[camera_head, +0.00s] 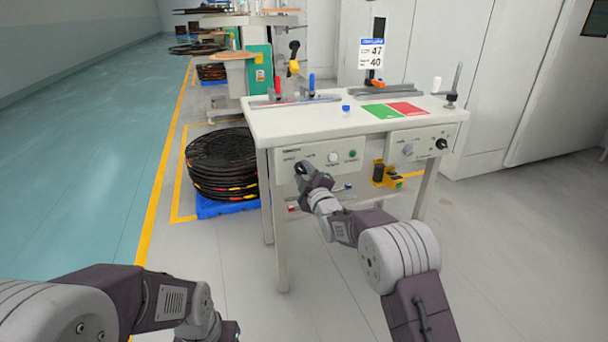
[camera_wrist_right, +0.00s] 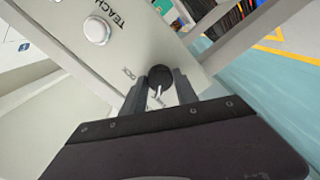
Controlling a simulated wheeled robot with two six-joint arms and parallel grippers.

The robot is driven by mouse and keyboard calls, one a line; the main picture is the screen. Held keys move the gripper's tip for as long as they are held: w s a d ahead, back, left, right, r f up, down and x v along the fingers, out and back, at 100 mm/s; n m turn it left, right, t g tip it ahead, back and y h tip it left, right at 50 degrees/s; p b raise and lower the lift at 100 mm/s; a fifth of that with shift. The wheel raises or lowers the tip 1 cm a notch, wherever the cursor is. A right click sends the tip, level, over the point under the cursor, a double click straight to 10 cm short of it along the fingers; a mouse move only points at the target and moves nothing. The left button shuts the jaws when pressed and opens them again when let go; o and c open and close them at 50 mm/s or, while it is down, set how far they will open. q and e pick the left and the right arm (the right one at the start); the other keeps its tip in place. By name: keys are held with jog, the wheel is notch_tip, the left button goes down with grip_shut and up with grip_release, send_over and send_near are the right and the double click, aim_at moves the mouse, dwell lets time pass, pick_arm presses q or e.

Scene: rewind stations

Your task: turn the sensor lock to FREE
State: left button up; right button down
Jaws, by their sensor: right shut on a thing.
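The sensor lock is a round black knob (camera_wrist_right: 160,75) with a white pointer line, on the pale left control panel (camera_head: 322,172) at the table's front. In the right wrist view a partly covered label ending in "OCK" is beside it. My right gripper (camera_head: 306,174) is at this knob. In the right wrist view its two dark fingers (camera_wrist_right: 160,92) are shut on the knob, one on each side. The fingers and wrist hide part of the knob and panel in the head view. My left arm shows at the lower left, but its fingertips are out of view.
A white TEACH button (camera_head: 332,157) and a green button (camera_head: 352,154) are right of the knob. A second panel (camera_head: 420,142) has a grey and a black knob. Stacked black reels (camera_head: 222,162) stand left of the table. The left floor is clear.

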jog(key=shift+f+n, duration=0.1)
jog(key=shift+n, duration=0.3)
dwell(0.3)
jog(key=c, duration=0.9)
grip_release()
jog(key=shift+c, duration=0.2)
jog(key=shift+s+d, duration=0.1)
jog(key=shift+s, duration=0.25)
jog(key=v, duration=0.8)
jog(key=shift+s, duration=0.2)
